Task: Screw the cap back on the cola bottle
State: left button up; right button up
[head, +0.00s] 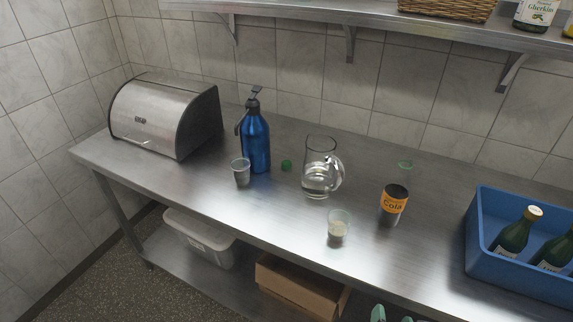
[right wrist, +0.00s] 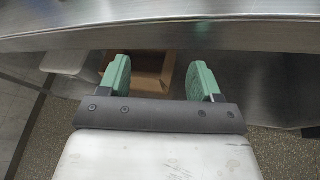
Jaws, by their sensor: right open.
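The cola bottle (head: 393,204) stands upright on the steel counter, with an orange label and dark contents. Its clear upper part is hard to see, and a faint green ring shows at its uncapped mouth. A small green cap (head: 286,165) lies on the counter between the blue siphon bottle and the glass jug. My right gripper (head: 392,316) shows only by its green fingertips at the bottom edge of the head view. In the right wrist view the right gripper (right wrist: 159,75) is open and empty, in front of the counter edge. My left gripper is not in view.
A glass jug (head: 318,182), a cup (head: 338,229), another cup (head: 240,172) and a blue siphon bottle (head: 256,142) stand on the counter (head: 210,205). A blue crate (head: 510,272) with bottles is at right, a bread bin (head: 165,112) at left. A shelf (head: 350,25) hangs above.

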jog(key=s+d+f+m+g+y, duration=0.1)
jog(key=s+f+m+g, duration=0.4)
jog(key=f, duration=0.8)
jog(key=s+f+m+g+y, duration=0.1)
jog(key=s+f+m+g, duration=0.35)
jog(key=f, duration=0.85)
jog(key=s+a+f+m+g+y, duration=0.1)
jog(key=s+f+m, duration=0.5)
jog(key=s+m, duration=0.2)
jog(key=s+a+f+m+g+y, duration=0.1)
jog(key=s+a+f+m+g, duration=0.1)
jog(key=s+f+m, duration=0.3)
jog(key=s+m, duration=0.4)
jog(key=shift+s+f, duration=0.25)
jog(key=shift+f, duration=0.15)
